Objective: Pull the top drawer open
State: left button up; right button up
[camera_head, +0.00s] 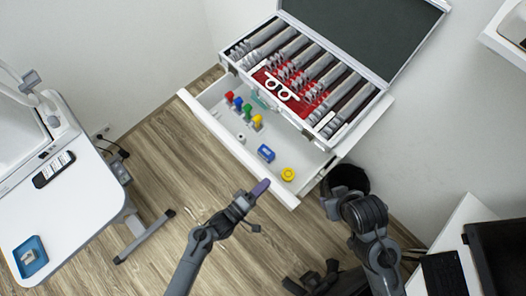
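The white drawer (236,149) stands pulled out from under the open lens case, and its inside shows from above. My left gripper (260,189) is just outside the drawer's front, near its right end, with a purple fingertip pointing toward it. I cannot tell whether it touches the front or how far its fingers are apart. My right arm comes in at the lower right, and its dark end (332,204) is near the drawer's right corner. Its fingers do not show clearly.
The drawer holds several small coloured pieces, a blue block (266,153) and a yellow ring (288,174). On top stands the lens case with red trays (290,93). A white table (85,190) with a remote (54,169) and blue tray (30,257) is at left.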

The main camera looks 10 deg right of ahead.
pick_arm(q)
jog(key=o, duration=0.4)
jog(key=shift+c, duration=0.2)
jog(key=v, duration=1.1)
jog(key=shift+d, duration=0.1)
